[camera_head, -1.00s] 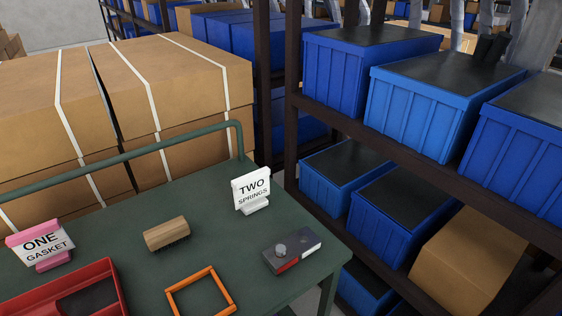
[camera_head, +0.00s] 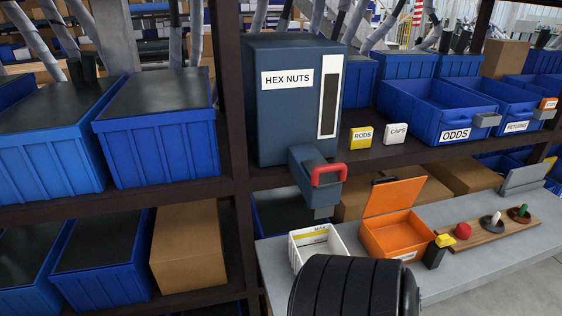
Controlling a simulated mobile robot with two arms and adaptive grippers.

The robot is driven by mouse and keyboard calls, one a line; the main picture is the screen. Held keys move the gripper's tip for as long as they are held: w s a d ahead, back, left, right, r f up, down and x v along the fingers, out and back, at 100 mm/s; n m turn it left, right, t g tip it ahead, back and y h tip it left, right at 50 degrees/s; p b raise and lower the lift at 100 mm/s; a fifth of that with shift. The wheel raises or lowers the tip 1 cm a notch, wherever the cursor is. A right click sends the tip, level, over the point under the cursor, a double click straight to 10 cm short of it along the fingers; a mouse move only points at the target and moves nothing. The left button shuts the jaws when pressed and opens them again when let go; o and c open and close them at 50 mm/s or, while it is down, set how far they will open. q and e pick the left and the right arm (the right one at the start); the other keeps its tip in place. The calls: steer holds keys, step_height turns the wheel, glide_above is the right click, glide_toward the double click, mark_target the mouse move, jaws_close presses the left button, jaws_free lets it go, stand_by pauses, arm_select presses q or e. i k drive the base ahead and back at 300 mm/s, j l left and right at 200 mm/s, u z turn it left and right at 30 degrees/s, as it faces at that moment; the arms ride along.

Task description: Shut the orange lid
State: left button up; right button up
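The orange lid (camera_head: 394,197) stands raised at the back of an orange box (camera_head: 373,239) on the grey counter, at the lower right of the head view. The lid leans back a little, and the box is open at the top. A small white label is on the front of the box; its text is too small to read. The inside of the box looks empty from here. Neither gripper's fingers show in the head view, so I cannot see whether either is open or shut.
A white bin (camera_head: 318,247) stands left of the orange box. A yellow-topped black piece (camera_head: 437,253) sits close on its right, then a wooden board (camera_head: 490,233) with coloured knobs. A HEX NUTS dispenser (camera_head: 295,110) with a red handle (camera_head: 329,174) overhangs behind. The grey counter (camera_head: 490,270) is bare in front.

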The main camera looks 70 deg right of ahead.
mark_target(398, 195)
steer(key=z, duration=3.1)
